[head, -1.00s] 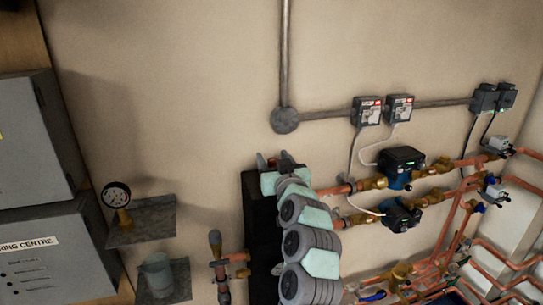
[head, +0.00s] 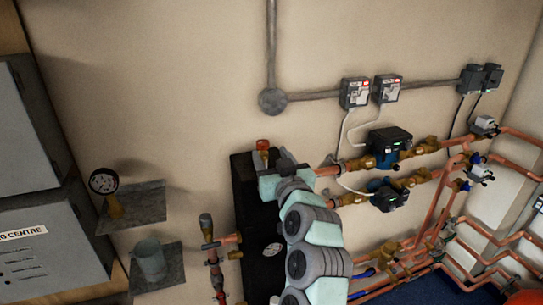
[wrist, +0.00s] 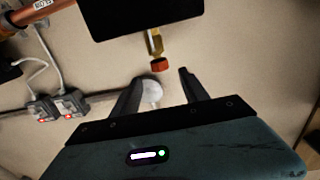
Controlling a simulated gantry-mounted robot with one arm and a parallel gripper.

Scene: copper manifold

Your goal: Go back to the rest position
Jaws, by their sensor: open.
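My gripper (wrist: 158,90) shows in the wrist view with its two dark fingers spread apart and nothing between them. A brass fitting with a red-orange cap (wrist: 160,65) is beyond the fingertips, below a black box in that picture. In the head view my grey and pale green arm reaches up in front of the black box (head: 245,195), and its end is near the red-capped fitting (head: 262,146).
Copper pipes with two pumps (head: 388,146) run along the wall at right. Two switch boxes (head: 371,91) are above them. At left, a gauge (head: 104,182) and a grey cup (head: 150,260) rest on small shelves beside grey cabinets (head: 45,240).

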